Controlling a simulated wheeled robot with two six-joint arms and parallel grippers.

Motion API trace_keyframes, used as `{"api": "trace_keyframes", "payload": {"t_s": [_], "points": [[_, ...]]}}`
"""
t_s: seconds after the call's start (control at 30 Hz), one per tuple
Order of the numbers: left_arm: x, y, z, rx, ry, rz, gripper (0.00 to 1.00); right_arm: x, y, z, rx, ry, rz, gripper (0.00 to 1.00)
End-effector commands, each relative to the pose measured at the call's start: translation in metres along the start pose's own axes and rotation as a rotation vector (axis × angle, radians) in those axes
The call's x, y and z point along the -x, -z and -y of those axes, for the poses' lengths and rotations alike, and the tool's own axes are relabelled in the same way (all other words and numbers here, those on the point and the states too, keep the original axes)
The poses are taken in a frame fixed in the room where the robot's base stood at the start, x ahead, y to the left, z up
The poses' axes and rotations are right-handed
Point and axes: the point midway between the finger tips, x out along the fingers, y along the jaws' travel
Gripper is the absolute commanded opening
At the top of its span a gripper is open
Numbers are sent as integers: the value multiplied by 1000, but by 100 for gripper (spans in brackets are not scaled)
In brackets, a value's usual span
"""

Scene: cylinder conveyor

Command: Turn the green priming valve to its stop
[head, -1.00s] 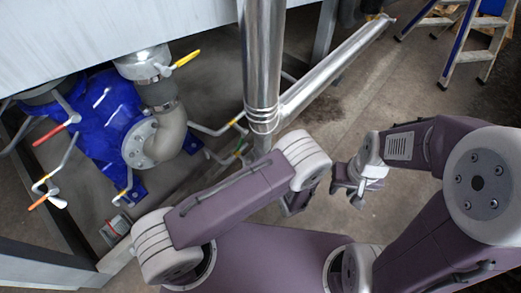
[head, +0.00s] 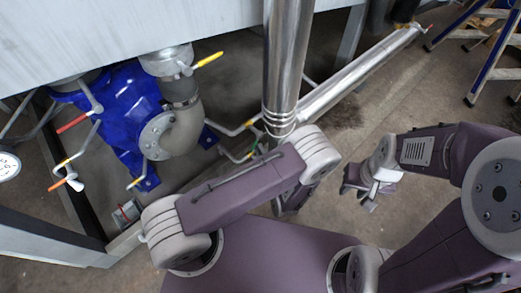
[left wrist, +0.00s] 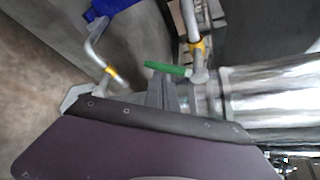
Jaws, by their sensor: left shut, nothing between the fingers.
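The green priming valve handle (left wrist: 168,68) is a short bar beside a metal pipe in the left wrist view. In the head view only a small green piece (head: 259,144) shows behind my left forearm. My left gripper (left wrist: 163,84) is shut and empty, its tips just below the green handle in the left wrist view. I cannot tell whether they touch it. In the head view the left fingers are hidden behind the arm. My right gripper (head: 358,197) is open and empty above the floor, away from the valve.
A blue pump (head: 122,112) with a curved grey pipe stands at left, with red, orange and yellow valve handles around it. A thick steel pipe (head: 287,60) rises close to my left arm.

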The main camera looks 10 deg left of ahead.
Motion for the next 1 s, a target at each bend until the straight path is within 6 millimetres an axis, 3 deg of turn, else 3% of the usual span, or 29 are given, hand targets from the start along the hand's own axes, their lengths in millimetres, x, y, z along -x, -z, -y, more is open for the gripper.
{"api": "trace_keyframes", "payload": {"t_s": [0.57, 1.0], "points": [[4, -8, 2, -100, -59, 3, 0, 21, 2, 0, 0, 0, 0, 34], [13, -24, 7, -368, -221, 3, 0, 69, 7, 1, 0, 0, 0, 34]]}}
